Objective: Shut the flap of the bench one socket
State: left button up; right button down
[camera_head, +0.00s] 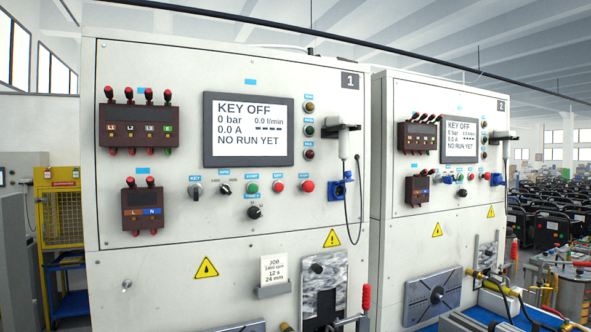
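Bench one (190,60) is a pale grey cabinet with the number 1 plate (350,81) at its top right. Its blue socket (339,190) sits on the right side of the panel, below a grey handheld device (343,142) hanging in a holder. A blue piece at the socket's upper right looks like its flap (348,175), standing out from the panel; it is too small to tell its exact angle. Neither of my grippers is in view.
A black cable (359,225) hangs beside the socket. A red-handled clamp (366,297) stands below. Bench two (440,95), with its own blue socket (448,180), is close on the right. Knobs and buttons (307,186) lie left of the socket.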

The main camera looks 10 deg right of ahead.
aim_at(348, 175)
jog(key=l+u, duration=0.25)
jog(key=u, duration=0.15)
jog(key=l+u, duration=0.25)
jog(key=u, duration=0.15)
jog(key=l+u, duration=0.55)
jog(key=l, duration=0.15)
jog(key=k+l+u, duration=0.15)
jog(key=l, duration=0.2)
jog(key=l+u, duration=0.15)
jog(key=l, duration=0.15)
jog(key=k, duration=0.05)
